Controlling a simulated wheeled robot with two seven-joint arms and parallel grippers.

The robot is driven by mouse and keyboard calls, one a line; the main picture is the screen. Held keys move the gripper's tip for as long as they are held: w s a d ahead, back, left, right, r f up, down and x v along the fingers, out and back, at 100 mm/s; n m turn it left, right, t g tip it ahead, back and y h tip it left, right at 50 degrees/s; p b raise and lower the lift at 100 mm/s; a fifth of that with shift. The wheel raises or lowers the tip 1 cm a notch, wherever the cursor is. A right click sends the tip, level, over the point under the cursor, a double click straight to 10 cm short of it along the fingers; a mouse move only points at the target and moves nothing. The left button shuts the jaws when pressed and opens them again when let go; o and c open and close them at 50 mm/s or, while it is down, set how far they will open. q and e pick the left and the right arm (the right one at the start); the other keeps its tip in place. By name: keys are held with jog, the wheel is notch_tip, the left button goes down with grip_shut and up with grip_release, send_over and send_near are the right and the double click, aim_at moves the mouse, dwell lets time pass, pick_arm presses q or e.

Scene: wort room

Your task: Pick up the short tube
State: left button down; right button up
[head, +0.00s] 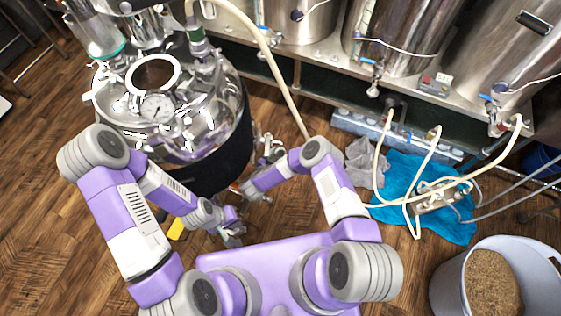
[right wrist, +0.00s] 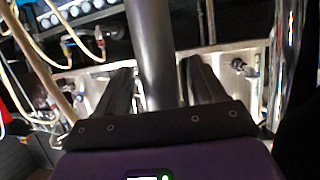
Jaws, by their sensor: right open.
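A smooth grey tube (right wrist: 152,55) stands between the two dark fingers of my right gripper (right wrist: 157,85) in the right wrist view. The fingers are apart, with a gap on each side of it. I cannot tell for sure that this is the short tube, and its far end is out of frame. In the head view my right gripper (head: 254,191) is beside the dark lower side of the steel vessel (head: 205,125); the grey tube is not clear there. My left gripper (head: 232,234) is low in front of the vessel, its jaws too small to read.
A cream hose (head: 267,50) runs down from the vessel's top, close to my right arm. Steel tanks (head: 395,35) stand on a rack behind. A blue cloth (head: 405,170) with hoses and a bucket of grain (head: 490,285) are at right. Wooden floor is clear at left.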

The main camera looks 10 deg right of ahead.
jog(key=shift+c, duration=0.2)
jog(key=c, duration=1)
jog(key=shift+r, duration=0.15)
jog(key=shift+c, duration=0.2)
